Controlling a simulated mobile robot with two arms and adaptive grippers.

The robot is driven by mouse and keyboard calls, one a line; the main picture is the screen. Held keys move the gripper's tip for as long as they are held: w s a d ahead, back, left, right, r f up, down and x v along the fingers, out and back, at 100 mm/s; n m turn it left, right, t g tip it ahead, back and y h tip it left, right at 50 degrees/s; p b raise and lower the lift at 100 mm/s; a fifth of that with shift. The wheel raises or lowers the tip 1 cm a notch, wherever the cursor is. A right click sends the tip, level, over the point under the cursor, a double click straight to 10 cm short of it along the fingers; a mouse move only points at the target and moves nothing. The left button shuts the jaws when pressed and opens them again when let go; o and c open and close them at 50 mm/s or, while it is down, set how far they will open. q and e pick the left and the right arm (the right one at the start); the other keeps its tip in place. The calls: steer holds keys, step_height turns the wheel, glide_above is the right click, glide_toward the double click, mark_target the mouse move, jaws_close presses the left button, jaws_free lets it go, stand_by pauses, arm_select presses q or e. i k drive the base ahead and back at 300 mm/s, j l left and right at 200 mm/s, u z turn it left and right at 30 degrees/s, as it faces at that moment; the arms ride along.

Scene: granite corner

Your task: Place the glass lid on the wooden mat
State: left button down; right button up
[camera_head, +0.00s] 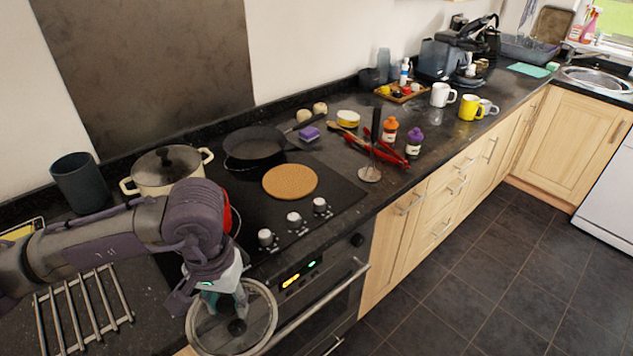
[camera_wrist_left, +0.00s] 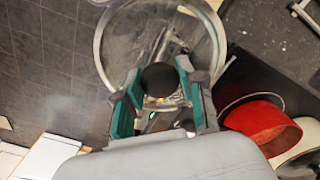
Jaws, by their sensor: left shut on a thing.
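My left gripper (camera_head: 228,296) is shut on the black knob of the glass lid (camera_head: 260,303). The round clear lid with its metal rim hangs in front of the counter's front edge, left of the oven handle. In the left wrist view the lid (camera_wrist_left: 118,50) fills the top middle, and its black knob sits between the fingers of the gripper (camera_wrist_left: 158,88). The round wooden mat (camera_head: 290,181) lies flat and bare on the black hob, right of and beyond the gripper. My right gripper does not show.
A red pan (camera_wrist_left: 264,124) is close to the gripper, partly hidden in the head view. Hob knobs (camera_head: 293,219) line the front. A metal rack (camera_head: 84,306) lies at left.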

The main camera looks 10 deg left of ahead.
mark_target(295, 184)
steer(key=i+l, duration=0.7)
steer(key=i+j, duration=0.3)
steer(key=i, duration=0.1)
